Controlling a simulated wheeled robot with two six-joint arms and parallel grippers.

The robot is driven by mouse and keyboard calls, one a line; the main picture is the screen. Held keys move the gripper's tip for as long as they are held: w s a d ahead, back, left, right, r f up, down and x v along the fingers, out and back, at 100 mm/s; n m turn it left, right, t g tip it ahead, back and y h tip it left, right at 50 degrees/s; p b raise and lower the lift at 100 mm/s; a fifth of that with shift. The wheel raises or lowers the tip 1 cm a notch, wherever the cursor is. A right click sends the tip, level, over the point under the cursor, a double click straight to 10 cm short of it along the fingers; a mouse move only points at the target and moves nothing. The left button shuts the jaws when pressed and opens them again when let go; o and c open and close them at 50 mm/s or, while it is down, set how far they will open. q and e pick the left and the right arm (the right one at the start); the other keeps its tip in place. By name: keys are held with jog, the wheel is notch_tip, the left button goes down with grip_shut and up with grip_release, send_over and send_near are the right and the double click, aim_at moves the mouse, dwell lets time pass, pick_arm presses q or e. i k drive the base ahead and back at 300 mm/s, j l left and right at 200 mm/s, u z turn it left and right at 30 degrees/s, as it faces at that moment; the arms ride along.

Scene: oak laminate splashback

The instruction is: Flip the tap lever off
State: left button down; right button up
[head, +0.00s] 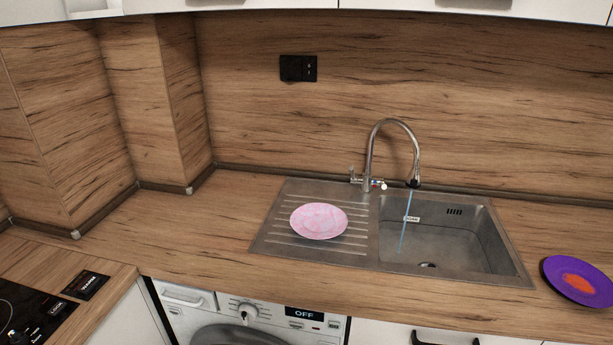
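The tap (369,150) is a chrome gooseneck at the back of the metal sink. Its spout arches to the right over the basin. A thin blue stream of water (405,222) runs from the spout into the basin. A small lever (352,174) shows at the left of the tap's base, and a small piece with a white, red and blue end (379,185) shows at its right. Neither of my grippers is in the head view.
A pink plate (319,221) lies on the ridged drainer left of the basin (452,237). A purple plate with an orange centre (578,281) lies on the counter at right. A hob (25,318) is at lower left. The counter (190,230) left of the sink is clear.

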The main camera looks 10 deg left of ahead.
aim_at(351, 170)
jog(key=i+l+z, duration=0.35)
jog(key=l, duration=0.2)
jog(key=i+l+z, duration=0.3)
jog(key=i+l, duration=0.15)
